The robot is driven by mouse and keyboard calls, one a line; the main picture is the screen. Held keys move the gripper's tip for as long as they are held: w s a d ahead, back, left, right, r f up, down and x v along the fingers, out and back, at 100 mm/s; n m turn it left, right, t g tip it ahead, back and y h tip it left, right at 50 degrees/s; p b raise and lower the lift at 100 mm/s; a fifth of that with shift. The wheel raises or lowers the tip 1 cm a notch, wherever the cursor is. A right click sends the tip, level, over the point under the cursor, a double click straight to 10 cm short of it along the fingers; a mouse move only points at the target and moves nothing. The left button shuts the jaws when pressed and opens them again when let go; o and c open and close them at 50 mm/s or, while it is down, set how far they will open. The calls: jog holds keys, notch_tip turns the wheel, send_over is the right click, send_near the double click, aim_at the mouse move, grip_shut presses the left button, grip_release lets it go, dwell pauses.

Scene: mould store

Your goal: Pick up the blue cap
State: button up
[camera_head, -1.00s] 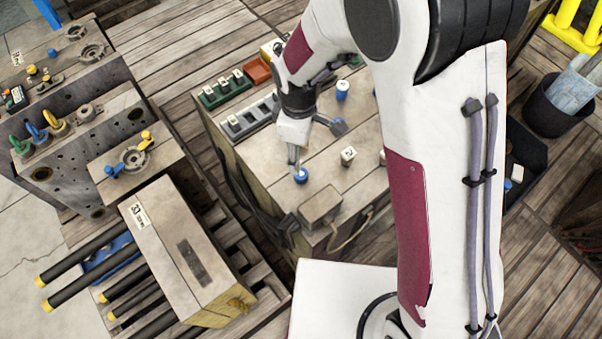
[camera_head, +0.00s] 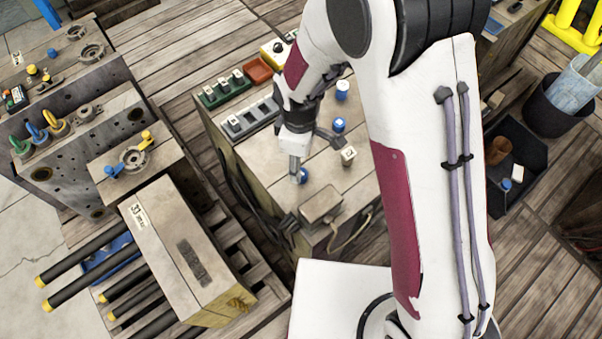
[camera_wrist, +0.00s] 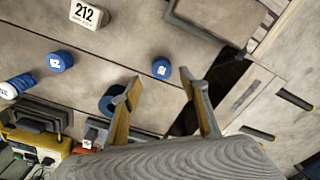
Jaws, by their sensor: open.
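A small blue cap (camera_head: 303,176) with a pale label stands on the bench top in the head view, partly hidden by a finger of my gripper (camera_head: 295,174). In the wrist view my gripper (camera_wrist: 163,86) is open and empty, and this cap (camera_wrist: 161,68) appears between and just beyond the fingertips. A second blue cap (camera_head: 339,125) is farther back on the bench; it also shows at the left of the wrist view (camera_wrist: 60,61). A darker blue round thing (camera_wrist: 108,103) is partly hidden behind the left finger in the wrist view.
A beige box (camera_head: 321,202) is near the front.

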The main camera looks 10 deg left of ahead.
jog(key=shift+s+d+f, duration=0.1)
jog(key=shift+s+f, duration=0.15)
jog(key=shift+f, duration=1.7)
jog(key=c, duration=0.9)
